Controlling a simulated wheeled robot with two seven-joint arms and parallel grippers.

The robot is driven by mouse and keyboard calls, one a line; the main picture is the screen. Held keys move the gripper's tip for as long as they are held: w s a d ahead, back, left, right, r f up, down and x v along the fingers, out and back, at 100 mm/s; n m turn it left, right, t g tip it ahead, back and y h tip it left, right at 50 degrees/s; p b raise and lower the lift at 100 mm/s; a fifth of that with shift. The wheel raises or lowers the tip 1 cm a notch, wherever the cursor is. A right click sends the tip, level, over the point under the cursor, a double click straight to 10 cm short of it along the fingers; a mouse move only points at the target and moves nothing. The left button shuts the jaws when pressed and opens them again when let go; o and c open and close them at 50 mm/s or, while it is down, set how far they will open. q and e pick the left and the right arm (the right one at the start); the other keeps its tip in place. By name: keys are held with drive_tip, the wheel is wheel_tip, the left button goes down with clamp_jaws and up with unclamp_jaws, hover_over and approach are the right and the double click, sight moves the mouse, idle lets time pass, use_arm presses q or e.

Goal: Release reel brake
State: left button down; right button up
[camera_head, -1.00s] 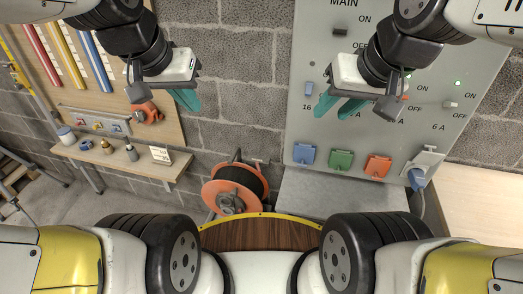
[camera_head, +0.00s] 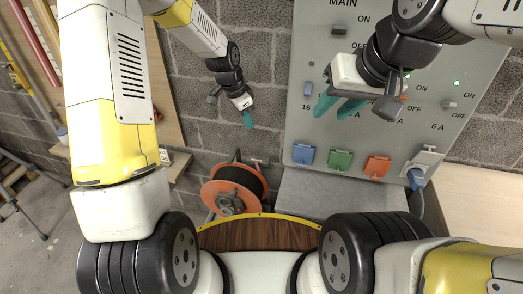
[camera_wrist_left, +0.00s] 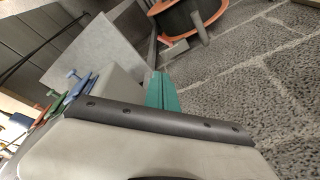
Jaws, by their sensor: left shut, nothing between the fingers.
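The reel (camera_head: 234,188) has orange flanges and a dark wound middle. It stands on the floor against the block wall, and part of it shows at the top of the left wrist view (camera_wrist_left: 190,14). A small grey lever-like part (camera_head: 258,161) sticks out at its top right; I cannot tell if it is the brake. My left gripper (camera_head: 248,119) is shut and empty, fingers pointing down, above the reel and apart from it. In the left wrist view its teal fingers (camera_wrist_left: 161,92) are together. My right gripper (camera_head: 337,106) is open and empty in front of the grey panel.
The grey panel (camera_head: 300,128) with switches and blue, green and orange sockets stands right of the reel. A grey surface (camera_head: 325,192) lies below it. A wooden board and shelf (camera_head: 178,166) are at left, partly behind my left arm.

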sight(258, 169)
use_arm(q)
drive_tip(key=w+d+f+m, duration=0.1)
drive_tip(key=d+f, duration=0.1)
drive_tip(key=f, duration=0.5)
drive_tip(key=w+d+f+m+g+h, duration=0.1)
drive_tip(key=d+f+m, duration=0.1)
drive_tip(key=f, duration=0.5)
drive_tip(key=shift+w+d+f, duration=0.25)
drive_tip(key=shift+d+f, duration=0.15)
drive_tip(key=shift+d, duration=0.35)
wheel_tip(258, 169, down, 9)
drive_tip(key=shift+a+f, duration=0.2)
drive_tip(key=shift+a, duration=0.1)
drive_tip(key=shift+s, duration=0.1)
